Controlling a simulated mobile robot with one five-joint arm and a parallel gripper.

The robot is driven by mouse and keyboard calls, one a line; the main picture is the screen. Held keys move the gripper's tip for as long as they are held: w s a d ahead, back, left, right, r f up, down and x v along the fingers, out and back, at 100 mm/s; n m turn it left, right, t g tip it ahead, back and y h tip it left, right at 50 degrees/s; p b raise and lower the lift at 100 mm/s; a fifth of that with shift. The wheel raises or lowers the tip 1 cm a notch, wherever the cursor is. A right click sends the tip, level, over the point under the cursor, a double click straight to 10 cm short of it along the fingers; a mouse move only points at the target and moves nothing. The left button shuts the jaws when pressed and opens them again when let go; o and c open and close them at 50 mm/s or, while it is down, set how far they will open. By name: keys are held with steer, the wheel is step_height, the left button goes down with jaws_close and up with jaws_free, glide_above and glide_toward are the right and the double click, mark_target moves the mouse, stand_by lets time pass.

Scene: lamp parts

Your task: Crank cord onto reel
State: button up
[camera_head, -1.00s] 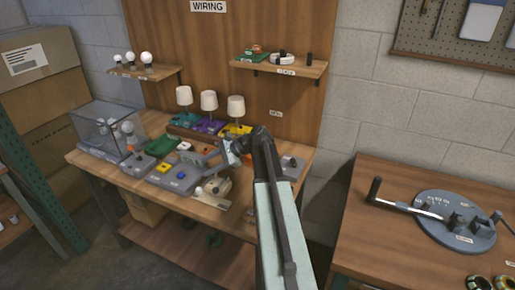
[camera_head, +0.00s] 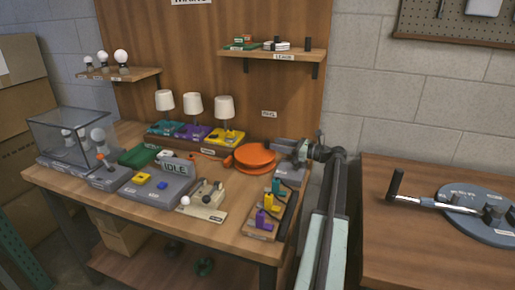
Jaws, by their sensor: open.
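The orange reel (camera_head: 255,156) lies flat at the back right of the workbench. A thin orange piece (camera_head: 208,157), which looks like cord, stretches to its left. My gripper (camera_head: 281,147) is open at the reel's right rear edge, pointing left. Its fingertips are small here, and I cannot tell whether they touch the reel. A crank on the reel cannot be made out; my gripper may hide part of that side.
The workbench (camera_head: 140,203) holds a grey box marked IDLE (camera_head: 170,187), several small lamps (camera_head: 195,108), a clear case (camera_head: 70,128) and a board with coloured blocks (camera_head: 268,210).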

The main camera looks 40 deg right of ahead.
mark_target(261, 147)
steer(key=x, duration=0.8)
steer(key=shift+a, duration=0.25)
jaws_close()
stand_by(1.1)
